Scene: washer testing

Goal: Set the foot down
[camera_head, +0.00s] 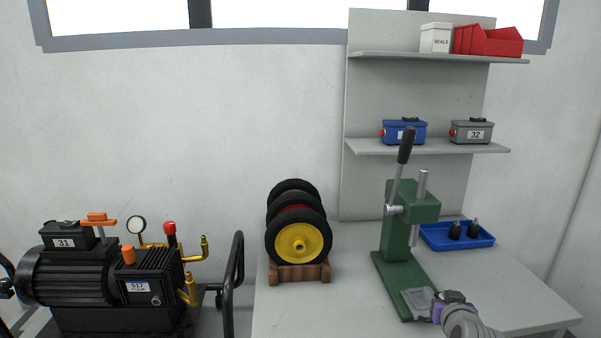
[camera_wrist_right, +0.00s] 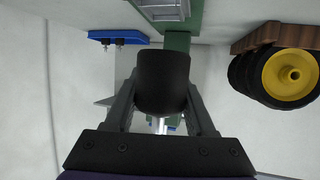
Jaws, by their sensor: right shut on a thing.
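My right gripper (camera_head: 447,303) is at the front of the green press (camera_head: 395,265), close to the right side of its base. In the right wrist view its two fingers (camera_wrist_right: 162,100) are shut on a black cylindrical foot (camera_wrist_right: 162,80). The foot hides part of the press behind it. I cannot tell whether the foot touches anything below. Two more black feet (camera_head: 464,230) stand in the blue tray (camera_head: 431,244) behind the press to the right; the tray also shows in the right wrist view (camera_wrist_right: 118,32). My left gripper is not in view.
Black wheels with a yellow hub (camera_head: 299,244) rest on a wooden stand (camera_head: 300,274) left of the press. A pump (camera_head: 110,285) stands at the far left. Shelves (camera_head: 425,147) with boxes rise behind. The table (camera_head: 510,290) is bare on the right.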

